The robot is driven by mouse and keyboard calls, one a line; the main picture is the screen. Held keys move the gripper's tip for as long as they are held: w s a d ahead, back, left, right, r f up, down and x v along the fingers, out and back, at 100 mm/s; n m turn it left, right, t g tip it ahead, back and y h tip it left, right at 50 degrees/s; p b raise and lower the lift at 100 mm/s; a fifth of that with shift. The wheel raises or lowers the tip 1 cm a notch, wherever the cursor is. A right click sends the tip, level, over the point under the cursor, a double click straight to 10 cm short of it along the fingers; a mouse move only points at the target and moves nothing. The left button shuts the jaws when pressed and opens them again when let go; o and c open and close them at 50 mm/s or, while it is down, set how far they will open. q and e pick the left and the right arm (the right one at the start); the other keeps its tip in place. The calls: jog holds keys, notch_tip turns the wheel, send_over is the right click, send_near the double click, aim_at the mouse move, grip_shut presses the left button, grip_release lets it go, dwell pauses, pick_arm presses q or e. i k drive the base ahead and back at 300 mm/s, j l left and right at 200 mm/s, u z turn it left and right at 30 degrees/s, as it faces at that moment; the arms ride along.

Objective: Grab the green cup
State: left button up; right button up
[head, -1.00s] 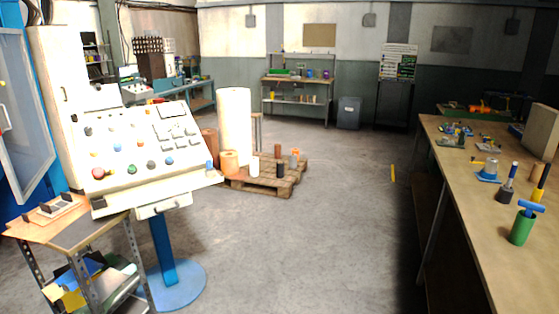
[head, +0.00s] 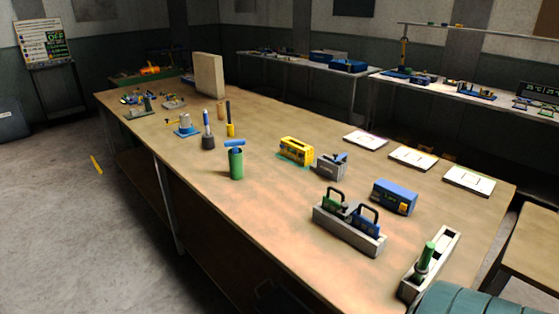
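The green cup (head: 236,164) stands upright on the long wooden workbench (head: 290,238), near its left front edge in the head view. A blue T-shaped piece (head: 234,146) shows at its top and sticks out above the rim. Neither of my grippers is in view, so their state does not show.
Bench surface before the cup is clear.

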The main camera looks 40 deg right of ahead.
aim_at(236, 163)
jog(key=i+z, duration=0.15)
jog(key=z, duration=0.25)
jog(key=i+j+z, duration=0.1)
jog(key=z, duration=0.3)
jog(key=i+j+z, duration=0.15)
jog(key=z, duration=0.2)
jog(key=i+j+z, duration=0.15)
jog(key=z, duration=0.25)
jog(key=i+j+z, duration=0.25)
jog(key=z, duration=0.15)
jog(key=i+j+z, duration=0.2)
jog(key=j+z, duration=0.15)
